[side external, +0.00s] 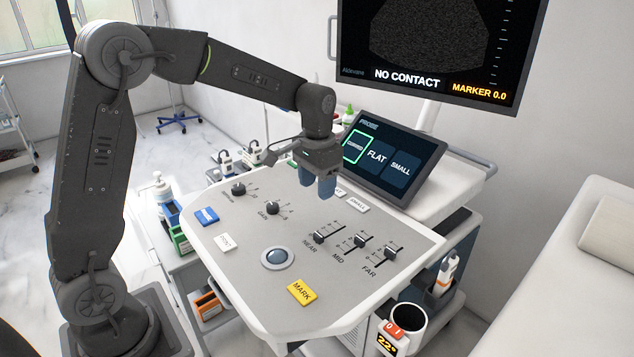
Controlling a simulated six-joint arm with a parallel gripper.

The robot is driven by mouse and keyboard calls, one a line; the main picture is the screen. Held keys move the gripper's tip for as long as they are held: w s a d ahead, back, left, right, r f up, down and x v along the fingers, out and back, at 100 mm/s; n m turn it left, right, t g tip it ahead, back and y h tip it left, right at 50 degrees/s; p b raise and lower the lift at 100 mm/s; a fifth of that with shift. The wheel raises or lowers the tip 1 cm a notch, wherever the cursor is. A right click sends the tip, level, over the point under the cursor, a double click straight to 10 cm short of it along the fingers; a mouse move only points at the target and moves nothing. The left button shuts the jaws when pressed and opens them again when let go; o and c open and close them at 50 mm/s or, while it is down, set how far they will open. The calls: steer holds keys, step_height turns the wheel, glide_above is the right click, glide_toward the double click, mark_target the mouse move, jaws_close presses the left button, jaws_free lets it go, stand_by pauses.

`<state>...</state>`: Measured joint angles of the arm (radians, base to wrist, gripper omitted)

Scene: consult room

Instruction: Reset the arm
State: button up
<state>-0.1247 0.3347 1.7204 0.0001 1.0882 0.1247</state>
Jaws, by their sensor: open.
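My gripper (318,186) hangs pointing down at the end of my dark grey arm, above the back part of the ultrasound console's grey control panel (228,262). Its blue fingertips are close together in this view, with nothing seen between them. It appears apart from the panel, though the exact height is hard to judge. The arm rises from its base at the lower left, bends at the top left and reaches right over the console. The gripper hides part of the row of labelled keys behind it.
The panel carries knobs (273,207), sliders (361,241), a trackball (278,257) and a yellow MARK key (301,292). A tilted touch screen (400,170) stands close behind my gripper. A large monitor (430,50) reads NO CONTACT. A bed (560,290) is at right.

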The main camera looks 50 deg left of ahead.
steer(key=s+d+r+t, duration=0.1)
steer(key=s+r+t, duration=0.1)
steer(key=s, duration=0.5)
steer(key=s+d+r+t, duration=0.1)
steer(key=s+d+r, duration=0.1)
steer(key=s, duration=0.6)
steer(key=s+d+r+t, duration=0.2)
steer(key=s+r, duration=0.1)
steer(key=s, duration=0.4)
steer(key=shift+s+d+r+t, duration=0.2)
steer(key=shift+s+r+t, duration=0.1)
steer(key=shift+s, duration=0.1)
